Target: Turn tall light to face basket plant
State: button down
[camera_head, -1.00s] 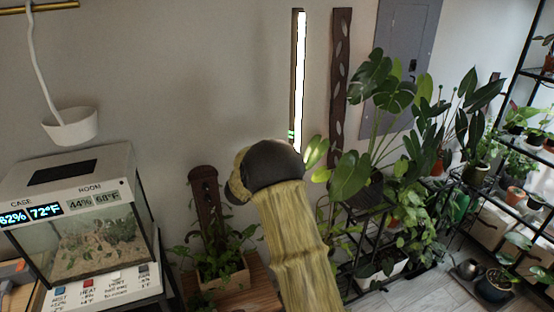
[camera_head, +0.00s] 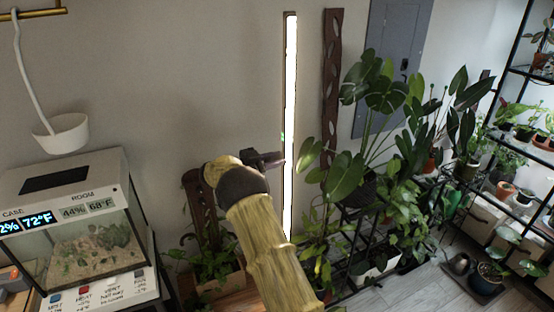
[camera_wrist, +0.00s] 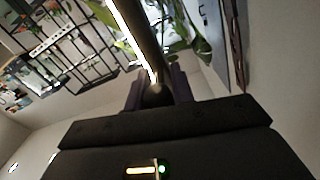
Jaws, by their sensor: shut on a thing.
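The tall light (camera_head: 291,75) is a slim upright bar against the wall, with a glowing white strip and a thin dark edge at its left. My gripper (camera_head: 278,160) reaches it from the left at about mid height. In the wrist view my gripper (camera_wrist: 158,92) is shut on a dark rounded part between its fingers, and the light's dark post and bright strip (camera_wrist: 130,32) run up from there. Which plant is the basket plant I cannot tell; a leafy plant in a wooden box (camera_head: 222,275) stands low, left of my arm.
A white hanging pot (camera_head: 62,133) and a glass terrarium (camera_head: 85,245) are at the left. Large leafy plants (camera_head: 370,165) crowd close right of the light. A black plant shelf (camera_head: 500,110) stands far right. Bare wall lies left of the light.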

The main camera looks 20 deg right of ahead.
dwell(0.3)
jog(key=c, duration=1.2)
grip_release()
jog(key=shift+c, duration=0.2)
jog(key=a+b, duration=0.4)
jog(key=a, duration=1.3)
jog(key=shift+a, duration=0.3)
